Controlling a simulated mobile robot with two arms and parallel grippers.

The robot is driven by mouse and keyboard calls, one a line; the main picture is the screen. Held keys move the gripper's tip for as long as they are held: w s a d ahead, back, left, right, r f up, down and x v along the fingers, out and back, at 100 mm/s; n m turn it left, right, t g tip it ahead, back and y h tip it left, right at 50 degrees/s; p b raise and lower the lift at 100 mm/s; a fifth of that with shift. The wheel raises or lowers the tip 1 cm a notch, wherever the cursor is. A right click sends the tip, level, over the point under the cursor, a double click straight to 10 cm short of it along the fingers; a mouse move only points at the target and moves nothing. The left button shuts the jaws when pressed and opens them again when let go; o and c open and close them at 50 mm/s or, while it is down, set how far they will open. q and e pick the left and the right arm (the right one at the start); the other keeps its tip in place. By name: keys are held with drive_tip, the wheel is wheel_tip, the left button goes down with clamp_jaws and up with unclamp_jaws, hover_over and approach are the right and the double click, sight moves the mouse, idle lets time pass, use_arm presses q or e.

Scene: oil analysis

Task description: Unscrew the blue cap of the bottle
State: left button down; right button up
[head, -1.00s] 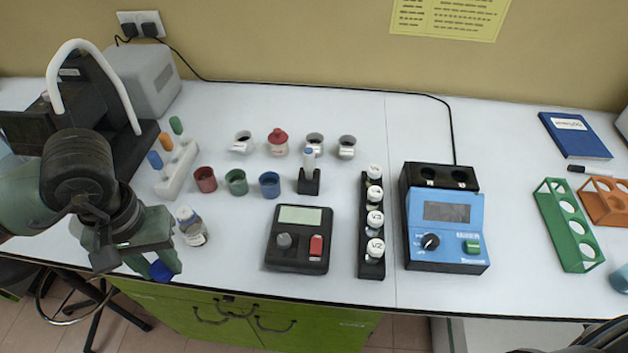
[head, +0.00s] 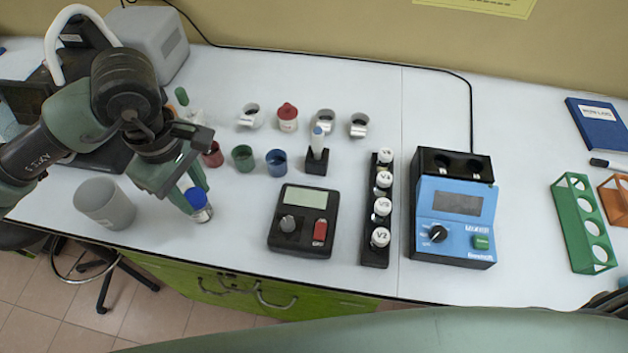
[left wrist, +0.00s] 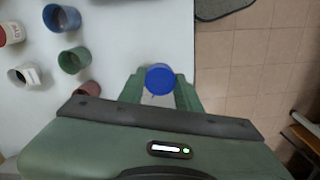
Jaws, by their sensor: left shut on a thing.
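The blue cap (head: 197,197) is between the fingers of my left gripper (head: 190,187), which is shut on it. The clear bottle (head: 204,214) with a pale label shows directly under the cap, upright near the table's front edge. The cap looks in line with the bottle's top, but I cannot tell whether it touches the neck. In the left wrist view the cap (left wrist: 160,77) is seen from above between the two green fingers (left wrist: 159,88), with a little of something pale below it. My right gripper is not in view.
A grey cup (head: 104,204) stands left of the bottle. Red, green (head: 243,158) and blue (head: 277,161) cups stand behind. A black device (head: 304,222), a vial rack (head: 375,254) and a blue mixer (head: 452,225) are to the right. The table edge is close in front.

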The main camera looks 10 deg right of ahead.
use_arm(q)
drive_tip(key=w+d+r+n+p, duration=0.2)
drive_tip(key=w+d+r+n, duration=0.15)
drive_tip(key=n, duration=1.05)
wheel_tip(320, 180, up, 3)
drive_tip(key=n+p, duration=0.2)
drive_tip(key=n, duration=2)
hover_over(269, 201)
wheel_tip(269, 201, down, 18)
drive_tip(key=p, duration=0.4)
drive_tip(key=shift+s+f, duration=0.1)
drive_tip(key=shift+f, duration=0.55)
drive_tip(key=shift+f, duration=0.1)
drive_tip(key=c, duration=1)
unclamp_jaws()
